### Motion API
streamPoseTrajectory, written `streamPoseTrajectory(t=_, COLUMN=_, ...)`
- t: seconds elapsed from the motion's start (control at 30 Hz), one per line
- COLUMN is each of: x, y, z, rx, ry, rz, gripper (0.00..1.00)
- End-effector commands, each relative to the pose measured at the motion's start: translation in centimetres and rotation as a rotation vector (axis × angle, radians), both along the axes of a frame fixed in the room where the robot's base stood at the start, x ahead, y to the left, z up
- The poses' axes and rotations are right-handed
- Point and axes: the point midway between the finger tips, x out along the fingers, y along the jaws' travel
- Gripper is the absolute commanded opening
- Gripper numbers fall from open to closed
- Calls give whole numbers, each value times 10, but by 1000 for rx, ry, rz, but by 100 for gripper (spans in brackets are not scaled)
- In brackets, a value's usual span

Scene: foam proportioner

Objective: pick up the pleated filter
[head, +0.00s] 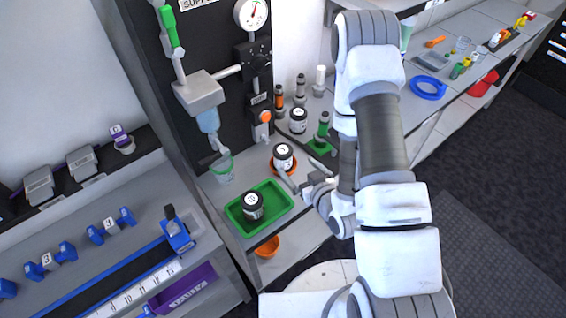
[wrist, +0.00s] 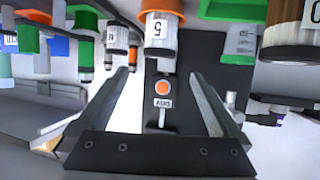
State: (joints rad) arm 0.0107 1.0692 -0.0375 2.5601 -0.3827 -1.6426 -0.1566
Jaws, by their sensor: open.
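No thing in view can be told for certain as the pleated filter. Candidates are small upright cylinders at the back of the bench in the head view: an orange one (head: 279,100), a grey one (head: 300,88) and a white one (head: 319,80). My gripper (head: 302,184) is low over the bench, close to a dark-lidded jar (head: 283,157) on an orange dish. In the wrist view my gripper (wrist: 163,78) is open with nothing between its fingers.
A green tray (head: 236,218) holds another jar (head: 253,207). A third jar (head: 298,121) stands behind. A clear cup (head: 222,168) is at the left.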

Motion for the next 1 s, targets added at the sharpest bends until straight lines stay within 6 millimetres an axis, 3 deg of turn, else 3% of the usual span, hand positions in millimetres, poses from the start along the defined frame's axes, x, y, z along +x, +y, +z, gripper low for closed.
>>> streamPoseTrajectory(t=0.27, x=19, y=7, z=-12, rx=0, ry=-4, rz=-1, gripper=100)
streamPoseTrajectory(t=0.4, x=42, y=16, z=-22, rx=-1, ry=-5, rz=0, gripper=100)
streamPoseTrajectory(t=1.0, x=56, y=21, z=-28, rx=0, ry=-3, rz=3, gripper=100)
